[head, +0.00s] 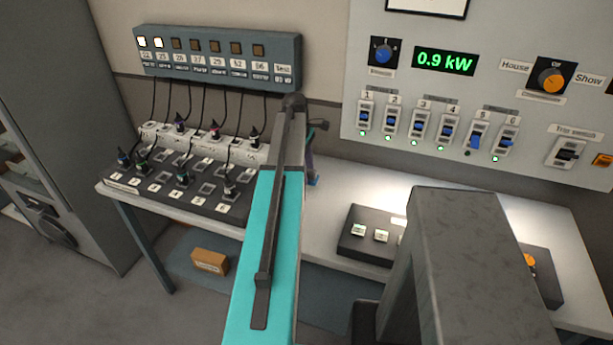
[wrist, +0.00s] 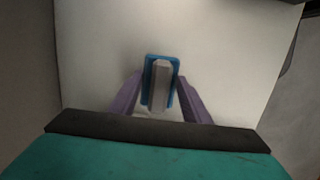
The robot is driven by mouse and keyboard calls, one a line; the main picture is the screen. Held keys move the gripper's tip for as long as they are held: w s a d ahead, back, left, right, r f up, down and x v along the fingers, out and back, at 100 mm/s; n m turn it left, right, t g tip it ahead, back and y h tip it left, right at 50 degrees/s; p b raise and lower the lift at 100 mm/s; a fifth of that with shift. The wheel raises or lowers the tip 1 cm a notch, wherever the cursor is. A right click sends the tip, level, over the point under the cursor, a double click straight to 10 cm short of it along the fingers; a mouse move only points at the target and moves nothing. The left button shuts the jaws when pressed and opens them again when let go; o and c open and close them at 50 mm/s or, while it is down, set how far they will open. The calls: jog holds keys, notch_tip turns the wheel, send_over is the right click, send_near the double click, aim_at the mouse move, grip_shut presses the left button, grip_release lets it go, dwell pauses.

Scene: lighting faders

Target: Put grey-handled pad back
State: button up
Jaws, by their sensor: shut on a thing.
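The grey-handled pad (wrist: 161,84) is in the wrist view, with a grey bar handle on a blue base. My gripper (wrist: 160,92) has its two purple fingers shut on it, one on each side. The pale table surface lies behind the pad; I cannot tell whether the pad touches it. In the head view, my teal and grey arm hides most of the gripper (head: 310,165). Only a bit of purple finger and a small blue edge of the pad (head: 314,181) show, above the white table.
The white table (head: 322,235) is bare around the gripper. A black patch panel (head: 160,188) with plugs and cables is at left. A dark box (head: 364,247) with buttons is at right, partly behind my grey body part. The wall panel (head: 352,130) holds faders and dials.

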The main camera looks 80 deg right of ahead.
jog(key=shift+d, duration=0.55)
jog(key=shift+f, duration=0.1)
jog(key=shift+f+p, duration=0.65)
jog(key=shift+f, duration=1.05)
jog(key=shift+f, duration=0.15)
jog(key=o, duration=1)
jog(key=shift+r, duration=0.25)
jog(key=shift+w+d+r+b, duration=0.1)
jog(key=shift+w+r+b, duration=0.3)
jog(key=shift+r, duration=1.55)
jog(key=shift+w+r+b, duration=0.2)
jog(key=shift+r+b, duration=0.35)
jog(key=shift+r, duration=1.4)
jog(key=shift+w+d+r+b, duration=0.1)
jog(key=shift+w+r+b, duration=0.3)
jog(key=shift+r, duration=1.55)
jog(key=shift+s, duration=0.1)
